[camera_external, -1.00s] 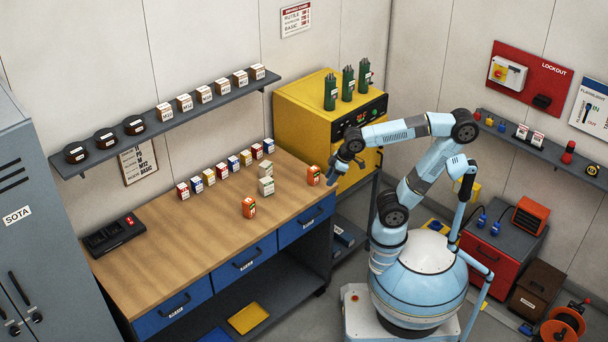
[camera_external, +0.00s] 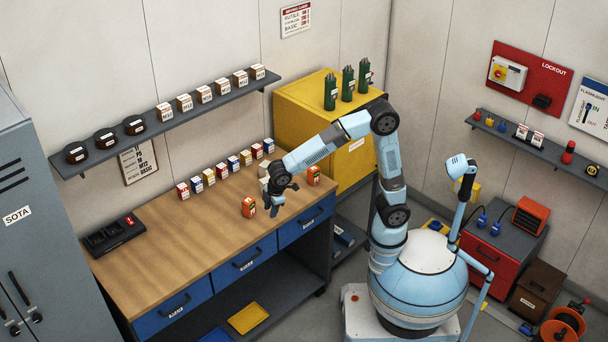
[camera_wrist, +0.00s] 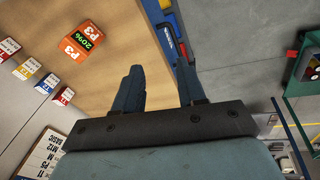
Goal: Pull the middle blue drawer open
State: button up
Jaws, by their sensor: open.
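The middle blue drawer (camera_external: 232,272) is in the front of the workbench, with a dark bar handle and a white label. It looks shut, flush with the blue drawers to its left (camera_external: 190,298) and right (camera_external: 290,236). My gripper (camera_external: 275,211) is above the bench top near its front edge, up and to the right of the middle drawer's handle (camera_external: 247,259), apart from it. In the wrist view my gripper (camera_wrist: 160,72) has its two fingers spread with nothing between them. A blue drawer front (camera_wrist: 181,72) shows beyond the fingers; I cannot tell which drawer.
An orange box (camera_external: 248,208) stands on the bench just left of my gripper; an orange box also shows in the wrist view (camera_wrist: 82,42). Another orange box (camera_external: 314,176) stands to the right. Small boxes (camera_external: 209,176) line the back. A yellow tray (camera_external: 249,318) lies on the lower shelf.

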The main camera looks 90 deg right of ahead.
aim_at(251, 260)
jog(key=w+a+f+n, duration=0.2)
jog(key=w+a+f, duration=0.55)
jog(key=f, duration=0.35)
jog(key=shift+n+g+h, duration=0.3)
jog(key=shift+g, duration=0.1)
jog(key=f, duration=0.4)
jog(key=w+d+f, duration=0.1)
jog(key=f, duration=0.4)
jog(key=w+d+f, duration=0.1)
jog(key=f, duration=0.3)
jog(key=shift+w+d+f, duration=0.15)
jog(key=shift+f, duration=0.05)
grip_shut()
